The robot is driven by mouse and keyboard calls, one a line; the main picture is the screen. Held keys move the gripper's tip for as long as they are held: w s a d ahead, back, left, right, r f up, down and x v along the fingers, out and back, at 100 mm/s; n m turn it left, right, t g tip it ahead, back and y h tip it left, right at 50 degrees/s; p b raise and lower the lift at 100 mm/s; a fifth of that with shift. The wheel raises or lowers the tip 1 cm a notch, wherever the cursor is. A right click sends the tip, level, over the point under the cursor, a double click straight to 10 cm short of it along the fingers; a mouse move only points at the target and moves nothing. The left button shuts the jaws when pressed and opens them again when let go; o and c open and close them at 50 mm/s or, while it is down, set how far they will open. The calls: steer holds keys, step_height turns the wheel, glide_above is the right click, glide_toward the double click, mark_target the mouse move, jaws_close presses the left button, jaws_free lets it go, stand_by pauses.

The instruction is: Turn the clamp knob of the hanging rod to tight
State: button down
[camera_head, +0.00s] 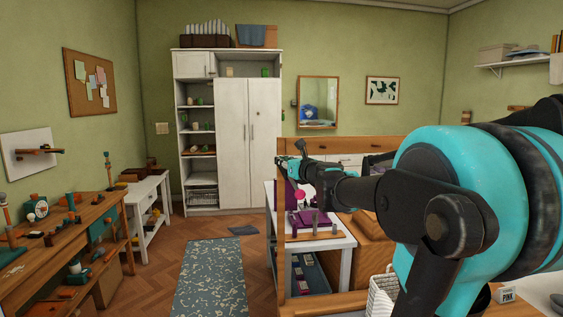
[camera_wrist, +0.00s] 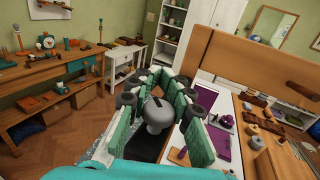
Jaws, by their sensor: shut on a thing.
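My gripper (camera_wrist: 168,90) is shut on a grey, rounded knob (camera_wrist: 158,116) in the wrist view, with green-padded fingers on both sides of it. A dark slot or mark shows on top of the knob, but I cannot read its setting. The knob is too small to make out there. The hanging rod itself is not clear in either view.
A wooden board (camera_wrist: 260,62) stands close on the right of my gripper. Below it is a white table (camera_head: 340,243) with purple items. A wooden workbench (camera_head: 70,240) with tools is at the left.

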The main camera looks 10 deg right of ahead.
steer(key=c, duration=1.4)
jaws_free()
steer(key=shift+c, duration=0.2)
steer(key=v, duration=1.2)
